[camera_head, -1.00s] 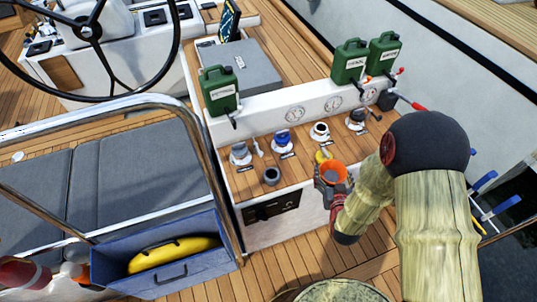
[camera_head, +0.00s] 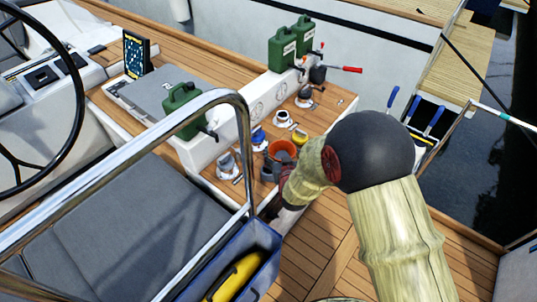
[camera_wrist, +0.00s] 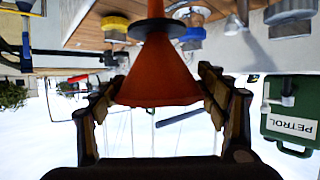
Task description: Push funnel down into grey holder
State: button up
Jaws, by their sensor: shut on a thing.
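The orange funnel (camera_head: 282,150) is at the front right of the wooden console top, wide mouth up. In the upside-down wrist view, its cone (camera_wrist: 157,75) sits between the fingers of my gripper (camera_wrist: 158,95), spout pointing toward the console. My gripper is shut on the funnel; in the head view my arm partly hides it. A dark ring (camera_wrist: 150,30) shows around the spout; I cannot tell whether it belongs to the funnel or the holder. A small grey cup, which looks like the grey holder (camera_head: 267,172), stands just left of my gripper.
Deck fittings stand close by: a grey one (camera_head: 227,163), a blue one (camera_head: 258,138), a white one (camera_head: 282,119) and a yellow cap (camera_head: 300,138).

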jog(key=w+a, duration=0.2)
jog(key=a, duration=0.3)
jog(key=shift+y, duration=0.3)
jog(key=shift+s+f+b, duration=0.15)
jog(key=shift+f+b, duration=1.9)
jog(key=shift+f, duration=0.45)
jog(key=shift+d, duration=0.1)
jog(key=shift+f+b, duration=0.55)
jog(key=shift+b, duration=0.2)
jog(key=o, duration=1)
jog(key=shift+s, duration=0.1)
jog(key=shift+p+v, duration=0.55)
jog(key=shift+v, duration=0.9)
jog(key=shift+p+v, duration=1.3)
jog(key=shift+v, duration=2.75)
